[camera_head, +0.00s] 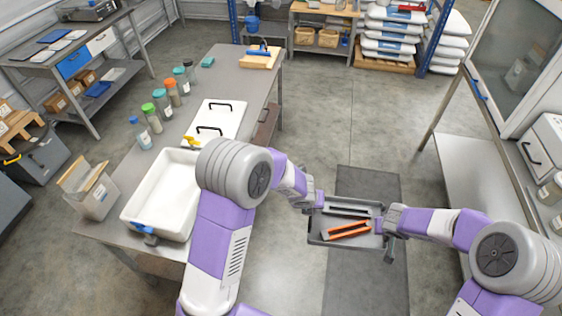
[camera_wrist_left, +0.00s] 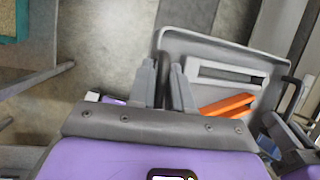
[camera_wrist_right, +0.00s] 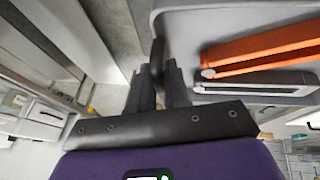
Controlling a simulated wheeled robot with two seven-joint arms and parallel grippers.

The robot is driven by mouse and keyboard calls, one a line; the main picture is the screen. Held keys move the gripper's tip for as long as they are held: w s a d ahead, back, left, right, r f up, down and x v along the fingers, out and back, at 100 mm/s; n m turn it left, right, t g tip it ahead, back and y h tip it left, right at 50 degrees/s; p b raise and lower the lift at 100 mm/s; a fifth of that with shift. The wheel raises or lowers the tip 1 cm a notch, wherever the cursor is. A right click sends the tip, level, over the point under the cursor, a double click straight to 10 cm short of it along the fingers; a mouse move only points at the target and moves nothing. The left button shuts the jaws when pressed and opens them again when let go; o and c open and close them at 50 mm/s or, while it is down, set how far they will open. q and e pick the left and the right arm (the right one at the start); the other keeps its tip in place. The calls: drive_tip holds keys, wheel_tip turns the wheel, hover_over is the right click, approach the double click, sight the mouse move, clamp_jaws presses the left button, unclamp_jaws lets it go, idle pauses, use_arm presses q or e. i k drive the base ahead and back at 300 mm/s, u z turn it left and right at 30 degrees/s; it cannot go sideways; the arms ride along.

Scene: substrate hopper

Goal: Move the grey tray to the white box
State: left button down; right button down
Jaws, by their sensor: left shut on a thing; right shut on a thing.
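The grey tray (camera_head: 318,238) is held level off the floor between my two grippers. In it lie an orange bar-like item (camera_head: 348,229) and a grey one (camera_head: 346,211). My left gripper (camera_head: 314,203) is shut on the tray's left side; the left wrist view shows its fingers (camera_wrist_left: 166,75) at the tray edge. My right gripper (camera_head: 390,222) is shut on the right side; the right wrist view shows its fingers (camera_wrist_right: 158,72) around a dark handle. An open, empty-looking white box (camera_head: 134,211) with a blue tap stands on the left table, partly hidden by my left arm.
The grey table (camera_head: 226,65) also holds a white lid with black handles (camera_head: 216,118), several capped jars (camera_head: 152,118) and a clear bin (camera_head: 98,197). A glass-fronted cabinet (camera_head: 520,60) stands at the right. The floor (camera_head: 310,120) ahead is clear up to the shelves and sacks.

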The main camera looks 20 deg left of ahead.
sight(177, 195)
drive_tip(key=i, duration=1.25)
drive_tip(key=u, duration=2.8)
drive_tip(key=i, duration=0.5)
drive_tip(key=u, duration=0.1)
